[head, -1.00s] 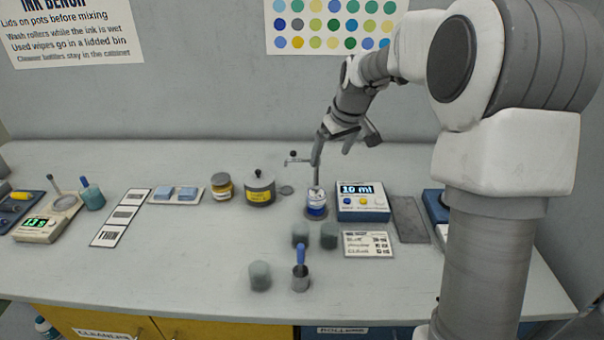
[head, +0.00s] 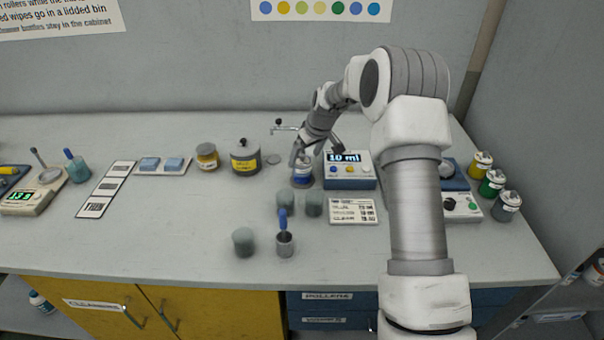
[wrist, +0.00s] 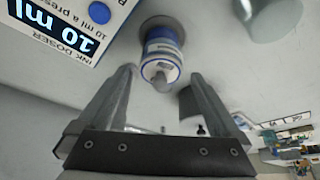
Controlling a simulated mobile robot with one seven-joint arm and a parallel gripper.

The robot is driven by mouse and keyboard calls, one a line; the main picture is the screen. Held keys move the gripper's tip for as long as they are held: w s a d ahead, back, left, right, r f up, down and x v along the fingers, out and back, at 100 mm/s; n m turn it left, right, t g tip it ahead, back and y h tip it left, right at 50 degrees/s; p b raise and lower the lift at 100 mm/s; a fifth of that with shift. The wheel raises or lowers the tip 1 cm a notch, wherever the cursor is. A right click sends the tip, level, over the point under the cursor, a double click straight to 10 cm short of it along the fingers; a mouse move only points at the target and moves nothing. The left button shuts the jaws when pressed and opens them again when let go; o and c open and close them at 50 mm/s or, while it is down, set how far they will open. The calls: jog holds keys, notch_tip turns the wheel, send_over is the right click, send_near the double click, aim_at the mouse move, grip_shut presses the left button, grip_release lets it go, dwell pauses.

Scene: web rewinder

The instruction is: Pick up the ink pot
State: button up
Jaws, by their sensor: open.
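A small white pot with blue bands (head: 302,175) stands on the bench just left of the ink doser. My gripper (wrist: 160,80) is open and empty, with one finger to each side of the pot's near end. In the head view my gripper (head: 308,150) is at the pot's top and partly hides it. I cannot tell whether a finger touches it.
The ink doser (head: 349,180) reading 10 ml is close on the right. Grey-green cups (head: 285,203) and a metal cup with a blue-handled tool (head: 285,245) stand in front. A dark pot with a yellow label (head: 245,160) is to the left.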

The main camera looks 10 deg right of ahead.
aim_at(304, 162)
jog(key=shift+s+x, duration=0.15)
jog(key=shift+x, duration=1.4)
jog(key=shift+s+x, duration=0.15)
jog(key=shift+x, duration=1.45)
jog(key=shift+d+f, duration=0.15)
jog(key=c, duration=1.5)
jog(key=shift+r, duration=0.2)
